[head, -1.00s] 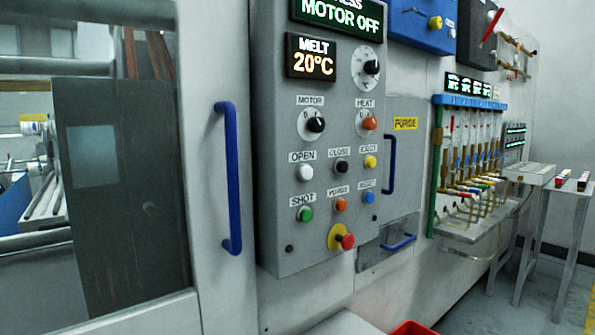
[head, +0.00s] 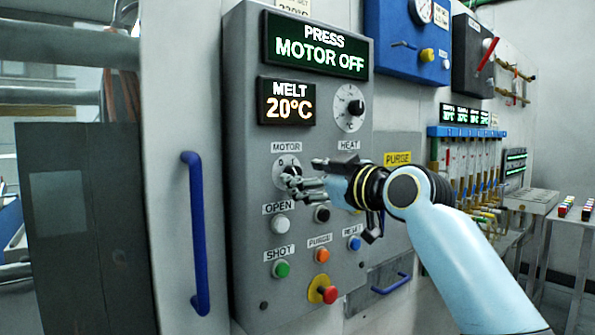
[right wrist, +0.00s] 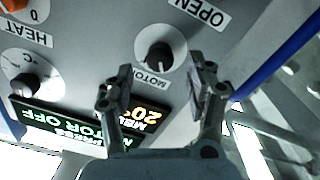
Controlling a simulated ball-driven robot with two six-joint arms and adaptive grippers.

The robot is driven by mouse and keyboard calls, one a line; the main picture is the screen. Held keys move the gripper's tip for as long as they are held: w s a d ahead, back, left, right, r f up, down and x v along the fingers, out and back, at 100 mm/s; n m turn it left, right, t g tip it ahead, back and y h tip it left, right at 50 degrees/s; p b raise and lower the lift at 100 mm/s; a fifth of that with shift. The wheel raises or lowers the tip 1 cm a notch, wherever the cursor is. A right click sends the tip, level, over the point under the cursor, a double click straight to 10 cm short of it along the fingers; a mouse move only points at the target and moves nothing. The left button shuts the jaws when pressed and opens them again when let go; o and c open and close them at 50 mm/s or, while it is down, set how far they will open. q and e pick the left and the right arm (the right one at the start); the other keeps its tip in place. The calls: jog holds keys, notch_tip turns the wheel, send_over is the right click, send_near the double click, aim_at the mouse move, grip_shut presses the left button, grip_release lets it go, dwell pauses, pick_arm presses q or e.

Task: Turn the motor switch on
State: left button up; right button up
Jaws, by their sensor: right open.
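The motor switch is a black knob on a round white dial under the MOTOR label (head: 286,147). In the head view the dial (head: 281,163) is partly covered by my right gripper (head: 300,180), which is in front of it. In the right wrist view the black knob (right wrist: 158,56) shows clear, a little beyond the gap between the open fingers of my right gripper (right wrist: 166,78). I see no contact with the knob. The display (head: 318,48) reads PRESS MOTOR OFF. My left gripper is not in view.
The OPEN button (head: 280,225), green SHOT button (head: 282,269) and red emergency button (head: 329,295) sit below. The HEAT knob is hidden behind my right gripper in the head view. A blue door handle (head: 197,235) stands out left of the panel.

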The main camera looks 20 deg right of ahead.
aim_at(293, 173)
jog(key=shift+x, duration=1.2)
jog(key=shift+w+a, duration=0.2)
jog(key=shift+w, duration=0.25)
jog(key=shift+c, duration=0.2)
grip_shut()
